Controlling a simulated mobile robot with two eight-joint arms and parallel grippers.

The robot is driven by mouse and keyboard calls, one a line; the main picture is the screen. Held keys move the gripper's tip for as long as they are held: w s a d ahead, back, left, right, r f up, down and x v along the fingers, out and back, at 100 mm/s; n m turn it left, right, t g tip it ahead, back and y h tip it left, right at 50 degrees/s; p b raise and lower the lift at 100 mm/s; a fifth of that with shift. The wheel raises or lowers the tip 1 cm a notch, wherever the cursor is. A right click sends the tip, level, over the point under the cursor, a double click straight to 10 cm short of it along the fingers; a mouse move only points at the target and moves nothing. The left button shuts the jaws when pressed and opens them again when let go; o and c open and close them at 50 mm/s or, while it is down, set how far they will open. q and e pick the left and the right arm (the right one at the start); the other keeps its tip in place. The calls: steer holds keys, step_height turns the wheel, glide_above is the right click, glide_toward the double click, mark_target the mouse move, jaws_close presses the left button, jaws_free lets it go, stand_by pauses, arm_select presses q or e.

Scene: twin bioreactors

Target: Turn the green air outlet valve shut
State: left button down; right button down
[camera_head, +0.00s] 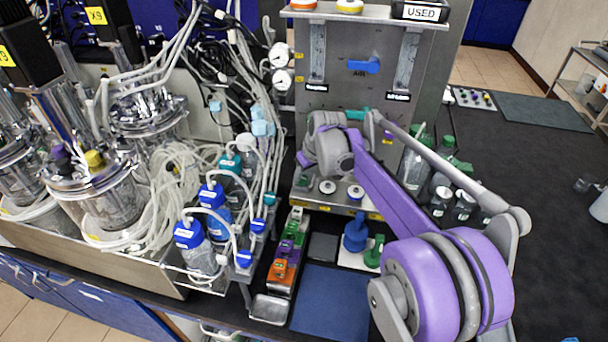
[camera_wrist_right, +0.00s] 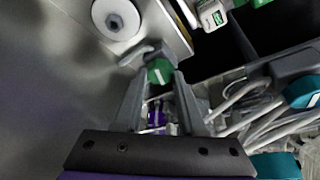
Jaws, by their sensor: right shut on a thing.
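My right gripper (camera_wrist_right: 158,84) is shut on a small green knob (camera_wrist_right: 160,72), which I take to be the air outlet valve. The knob sits between the two grey fingertips, beside the grey panel in the right wrist view. In the head view my right arm reaches across the front of the upright metal panel (camera_head: 390,35), and its wrist hides the fingertips and the knob. A teal-green part (camera_head: 357,114) shows on the panel just behind my arm; I cannot tell whether it belongs to the same valve. My left gripper is not in view.
A blue handle (camera_head: 365,66) marked AIR is above my wrist. Blue-capped bottles (camera_head: 189,233), tubing and steel vessels crowd the left. Bottles (camera_head: 440,200) stand right of the panel. The dark bench (camera_head: 560,215) is mostly clear farther right.

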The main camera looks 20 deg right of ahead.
steer(key=m, duration=0.2)
steer(key=m+h, duration=0.1)
steer(key=shift+a+m+h, duration=0.15)
steer(key=shift+m+h, duration=0.15)
steer(key=shift+m, duration=0.1)
steer(key=m+h, duration=0.1)
steer(key=m, duration=0.2)
steer(key=shift+a, duration=0.15)
steer(key=m, duration=0.2)
steer(key=m+g+h, duration=0.1)
steer(key=m, duration=0.1)
steer(key=shift+w+h, duration=0.1)
steer(key=shift+h, duration=0.2)
steer(key=shift+w+a+m+g+h+p, duration=0.1)
steer(key=shift+m+g+h+p, duration=0.3)
steer(key=shift+m, duration=1.5)
steer(key=c, duration=0.5)
jaws_free()
